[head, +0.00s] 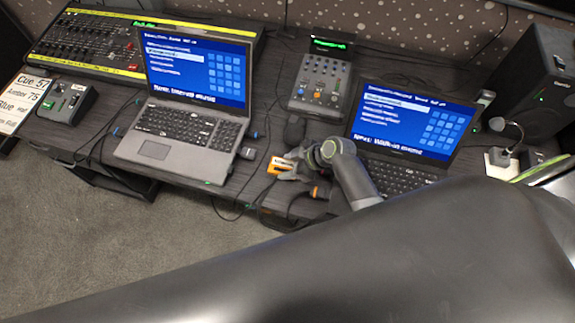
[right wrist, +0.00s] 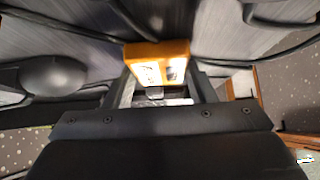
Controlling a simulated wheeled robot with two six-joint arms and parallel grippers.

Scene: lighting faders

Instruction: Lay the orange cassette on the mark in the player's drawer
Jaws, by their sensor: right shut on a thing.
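The orange cassette (head: 279,166) shows at the left end of my right gripper (head: 290,166) in the head view, over the front part of the dark desk. In the right wrist view the cassette (right wrist: 158,60) sits between the fingertips of my right gripper (right wrist: 158,88), with white label patches on its face. The gripper is shut on it. I cannot tell the player's drawer or its mark in either view; my right arm covers part of the desk front there. A small orange spot (head: 317,192) lies beside the arm, too small to name. My left gripper is not in view.
Two open laptops (head: 172,151) (head: 397,180) flank a small control box (head: 322,75). A fader console (head: 88,42) is at the back left, a speaker (head: 541,85) and a microphone (head: 507,140) at the right. Cables run along the desk front. My large dark link hides the lower right.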

